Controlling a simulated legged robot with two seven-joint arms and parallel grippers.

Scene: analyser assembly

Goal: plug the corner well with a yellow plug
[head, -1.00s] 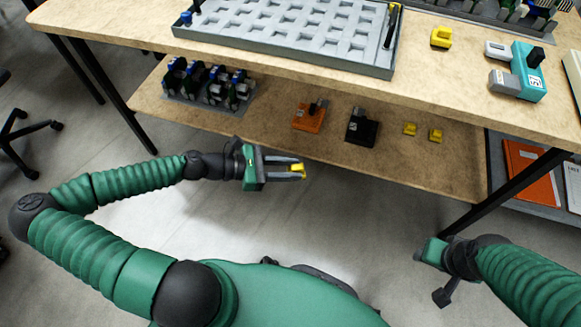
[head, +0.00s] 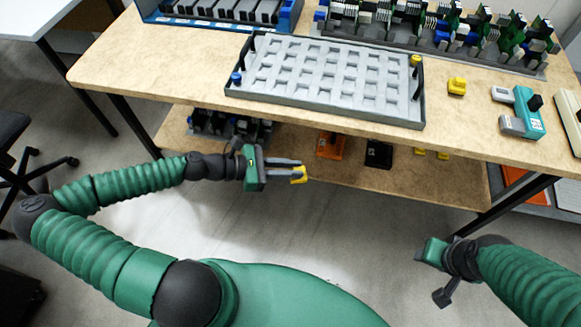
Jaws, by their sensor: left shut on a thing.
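My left gripper (head: 285,169) is shut on a yellow plug (head: 299,175), held at its fingertips in front of the table's near edge. The grey tray (head: 330,109) with rows of square wells lies on the tabletop, above and beyond the gripper. Another yellow piece (head: 456,86) lies on the table right of the tray. My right gripper (head: 440,275) hangs low at the right, away from the table; its jaws do not show clearly.
A teal device (head: 523,113) stands on the right of the wooden table (head: 180,75). Racks of modules (head: 440,40) and a blue-edged tray (head: 215,22) line the back. The lower shelf holds an orange block (head: 331,146), a black block (head: 379,153) and small yellow pieces (head: 442,155).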

